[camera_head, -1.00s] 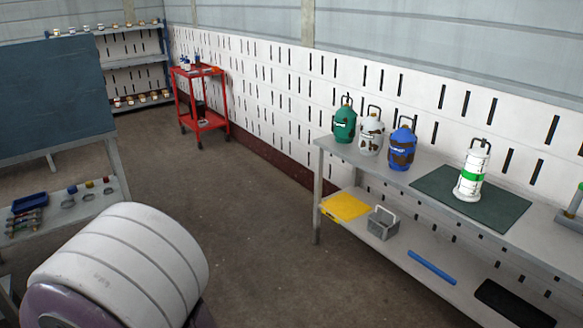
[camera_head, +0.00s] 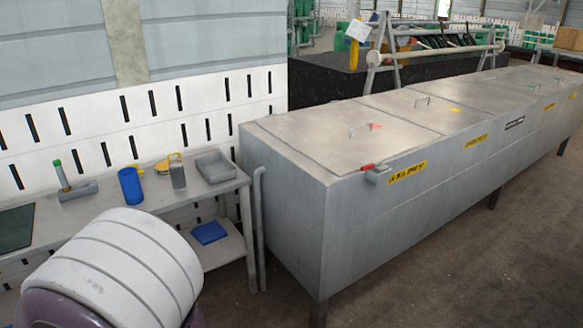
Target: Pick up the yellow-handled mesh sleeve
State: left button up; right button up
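A grey sleeve with a yellow handle (camera_head: 177,171) stands upright on the grey workbench (camera_head: 150,200), near its right end. Its handle points up. It is too small here to make out the mesh. A blue cylinder (camera_head: 131,186) stands just left of it, and a grey tray (camera_head: 214,166) lies just right of it. A flat yellow round item sits behind it, partly hidden. Neither of my grippers is in view.
A long grey metal tank with lids (camera_head: 330,140) stands right of the bench. A blue flat item (camera_head: 208,233) lies on the lower shelf. A green-topped tool (camera_head: 63,176) and dark mat (camera_head: 16,228) are at the left. Floor is clear at lower right.

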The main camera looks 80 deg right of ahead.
aim_at(176, 169)
jog(key=z, duration=1.9)
